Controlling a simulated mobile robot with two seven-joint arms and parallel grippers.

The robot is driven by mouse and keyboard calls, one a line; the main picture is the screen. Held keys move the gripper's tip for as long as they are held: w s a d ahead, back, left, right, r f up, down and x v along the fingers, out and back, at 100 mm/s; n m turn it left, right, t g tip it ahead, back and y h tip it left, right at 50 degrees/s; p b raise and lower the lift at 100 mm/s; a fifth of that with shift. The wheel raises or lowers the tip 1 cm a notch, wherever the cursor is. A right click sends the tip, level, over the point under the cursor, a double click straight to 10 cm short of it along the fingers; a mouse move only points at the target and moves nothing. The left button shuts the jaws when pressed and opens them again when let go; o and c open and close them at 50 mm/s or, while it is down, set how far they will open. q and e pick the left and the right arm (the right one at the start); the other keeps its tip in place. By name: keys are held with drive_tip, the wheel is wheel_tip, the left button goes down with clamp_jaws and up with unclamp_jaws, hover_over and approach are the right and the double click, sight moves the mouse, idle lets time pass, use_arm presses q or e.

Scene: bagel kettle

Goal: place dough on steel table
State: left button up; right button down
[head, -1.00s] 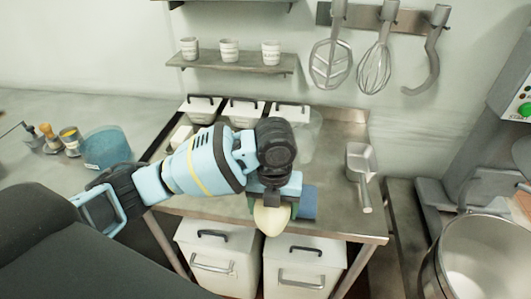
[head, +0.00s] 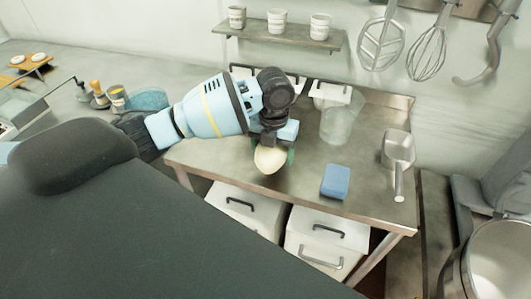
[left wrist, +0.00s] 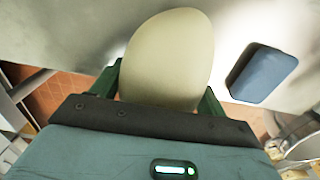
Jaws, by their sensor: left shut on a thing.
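The dough (head: 270,159) is a smooth, pale, egg-shaped lump. My left gripper (head: 272,150) is shut on it, and the dough hangs out below the fingers over the front part of the steel table (head: 305,170). In the left wrist view the dough (left wrist: 169,60) sits between the two green fingers, with the table surface (left wrist: 285,25) behind it. Whether the dough touches the table cannot be told. My right gripper is not in view.
A blue block (head: 336,181) lies on the table right of the dough. A metal scoop (head: 397,152) and a clear container (head: 338,122) stand further right and back. White lidded bins (head: 325,240) are below. A mixer bowl (head: 497,262) stands at right. The table's middle is clear.

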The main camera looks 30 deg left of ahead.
use_arm(q)
drive_tip(key=shift+w+a, duration=0.45)
drive_tip(key=shift+a, duration=0.4)
drive_tip(key=shift+w+a, duration=0.1)
drive_tip(key=shift+a, duration=0.2)
drive_tip(key=shift+w+a+f, duration=0.1)
drive_tip(key=shift+a+f, duration=0.1)
drive_tip(key=shift+f, duration=0.4)
drive_tip(key=shift+w+a+f, duration=0.1)
drive_tip(key=shift+a+f, duration=0.05)
drive_tip(key=shift+f, duration=1)
drive_tip(key=shift+f, duration=0.15)
drive_tip(key=o, duration=1.7)
drive_tip(key=shift+s+f, duration=0.1)
drive_tip(key=shift+c, duration=0.2)
wheel_tip(320, 180, up, 12)
drive_tip(key=shift+r, duration=0.15)
